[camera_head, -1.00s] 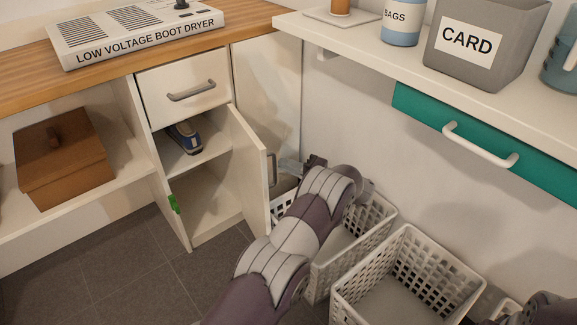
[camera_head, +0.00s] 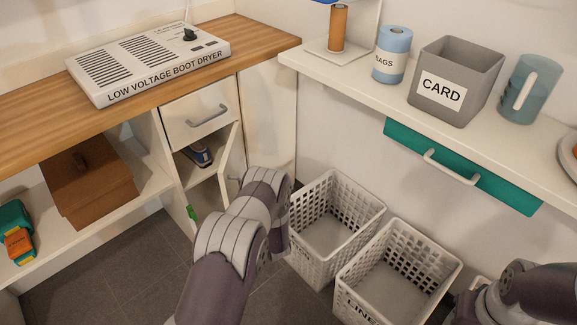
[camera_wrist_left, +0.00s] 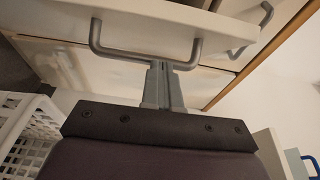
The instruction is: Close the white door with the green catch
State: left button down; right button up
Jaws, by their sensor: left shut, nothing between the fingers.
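The white door (camera_head: 232,158) stands partly open below the drawer, hinged on its right. The green catch (camera_head: 192,212) is low on the left side of the cabinet opening. In the left wrist view the door (camera_wrist_left: 145,25) carries a grey bar handle (camera_wrist_left: 98,42). My left gripper (camera_wrist_left: 165,70) is shut and empty, its fingertips at the handle bar in that view; I cannot tell whether they touch. In the head view my own wrist hides the fingers and much of the door. My right arm shows at the lower right, its fingers out of view.
Above the door is a white drawer (camera_head: 199,114). A blue shoe (camera_head: 196,154) lies on the shelf inside the cabinet. Two white baskets (camera_head: 335,195) (camera_head: 398,275) stand on the floor right of my left arm. A wooden box (camera_head: 90,185) sits on the left shelf.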

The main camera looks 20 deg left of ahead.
aim_at(225, 194)
pick_arm(q)
jog(key=s+a+t, duration=0.1)
jog(key=a, duration=0.1)
jog(key=s+a+m+t+h, duration=0.1)
jog(key=a, duration=0.1)
jog(key=s+a+m+h+p, duration=0.1)
jog(key=shift+a+t, duration=0.4)
jog(key=a+b, duration=0.2)
jog(key=a, duration=0.8)
jog(key=shift+s+a+m+b, duration=0.25)
jog(key=shift+a+m+b, duration=0.05)
jog(key=shift+a, duration=0.1)
pick_arm(e)
jog(key=shift+f, duration=0.4)
